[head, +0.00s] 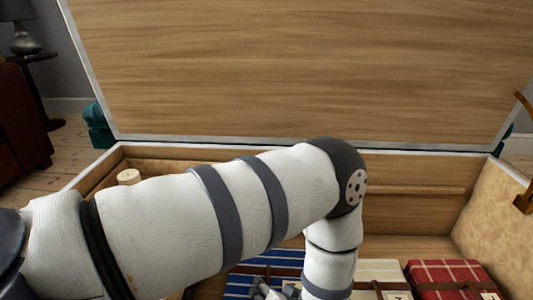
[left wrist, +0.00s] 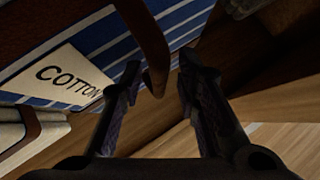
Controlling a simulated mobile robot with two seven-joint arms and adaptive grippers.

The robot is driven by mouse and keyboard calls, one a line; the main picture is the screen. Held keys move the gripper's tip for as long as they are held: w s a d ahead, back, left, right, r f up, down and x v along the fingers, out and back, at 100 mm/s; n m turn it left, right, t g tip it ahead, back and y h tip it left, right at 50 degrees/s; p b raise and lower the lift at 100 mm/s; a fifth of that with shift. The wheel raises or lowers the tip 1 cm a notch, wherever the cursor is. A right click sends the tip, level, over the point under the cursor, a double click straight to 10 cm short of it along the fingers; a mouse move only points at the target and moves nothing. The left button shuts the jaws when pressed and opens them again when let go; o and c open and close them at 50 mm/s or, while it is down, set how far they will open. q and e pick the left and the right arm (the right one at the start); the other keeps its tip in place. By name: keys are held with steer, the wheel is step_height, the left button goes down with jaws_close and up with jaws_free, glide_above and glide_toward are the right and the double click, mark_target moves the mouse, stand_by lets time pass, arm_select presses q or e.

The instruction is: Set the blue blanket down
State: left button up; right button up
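The blue blanket (head: 240,284), blue with white stripes, lies in the open chest at the bottom of the head view, partly hidden by my left arm. In the left wrist view the blanket (left wrist: 105,32) shows its white "COTTON" label and a brown strap (left wrist: 146,38). My left gripper (left wrist: 160,75) has its fingers apart, with the strap hanging between the fingertips; I see no firm grip on it. In the head view the left gripper (head: 272,291) is at the blanket, cut by the bottom edge. My right gripper is not in view.
The chest (head: 480,208) stands open, its wooden lid (head: 290,70) raised behind. A cream blanket (head: 380,271) and a red checked blanket (head: 445,272) lie inside, to the right. A small pale cylinder (head: 129,177) is at the chest's back left. A side table (head: 32,58) stands far left.

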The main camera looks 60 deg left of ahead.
arm_select(q)
steer(key=shift+d+r, duration=0.2)
steer(key=shift+r, duration=0.1)
steer(key=p+v, duration=0.2)
steer(key=v, duration=0.4)
steer(key=shift+d+r+p, duration=0.1)
steer(key=shift+d+p, duration=0.05)
steer(key=shift+p, duration=0.2)
steer(key=shift+s+d, duration=0.15)
steer(key=shift+d, duration=0.1)
steer(key=shift+r, duration=0.1)
